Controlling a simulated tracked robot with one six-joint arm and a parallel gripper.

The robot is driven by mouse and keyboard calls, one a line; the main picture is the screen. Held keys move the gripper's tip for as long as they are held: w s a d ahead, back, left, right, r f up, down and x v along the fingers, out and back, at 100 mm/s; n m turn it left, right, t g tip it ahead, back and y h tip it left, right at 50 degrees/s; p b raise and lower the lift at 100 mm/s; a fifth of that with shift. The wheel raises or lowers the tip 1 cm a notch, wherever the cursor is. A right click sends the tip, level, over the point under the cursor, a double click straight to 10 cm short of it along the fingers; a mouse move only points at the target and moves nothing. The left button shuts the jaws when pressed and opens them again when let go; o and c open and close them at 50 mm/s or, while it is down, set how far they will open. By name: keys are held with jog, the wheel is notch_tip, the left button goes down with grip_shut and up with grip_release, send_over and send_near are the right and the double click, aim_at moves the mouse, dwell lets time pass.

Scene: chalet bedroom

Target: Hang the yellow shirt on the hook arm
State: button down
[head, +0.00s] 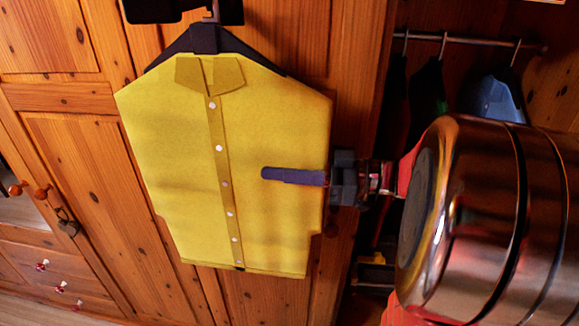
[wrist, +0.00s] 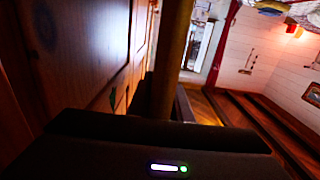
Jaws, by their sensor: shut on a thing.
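The yellow shirt (head: 180,150) hangs upright but slightly tilted on a dark hanger (head: 205,40) in the head view, in front of a wooden wardrobe door. The hanger's hook (head: 212,12) reaches up to dark parts at the top edge (head: 230,10); I cannot tell whether these are the hook arm or whether the hook rests on it. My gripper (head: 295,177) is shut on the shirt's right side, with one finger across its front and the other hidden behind. In the wrist view a brownish upright strip (wrist: 172,60) may be the shirt edge-on.
Wooden doors with a latch (head: 67,223) are at the left, above drawers with red-and-white knobs (head: 60,287). An open wardrobe at the right has a rail (head: 470,40) with dark and blue clothes (head: 492,98). The wrist view shows open floor (wrist: 205,108) beyond.

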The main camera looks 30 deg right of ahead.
jog(key=shift+f, duration=1.1)
jog(key=shift+s, duration=0.1)
jog(key=c, duration=1.5)
grip_release()
jog(key=shift+c, duration=0.2)
jog(key=shift+d, duration=0.1)
jog(key=v, duration=1.3)
jog(key=shift+s+d, duration=0.25)
jog(key=shift+d, duration=0.05)
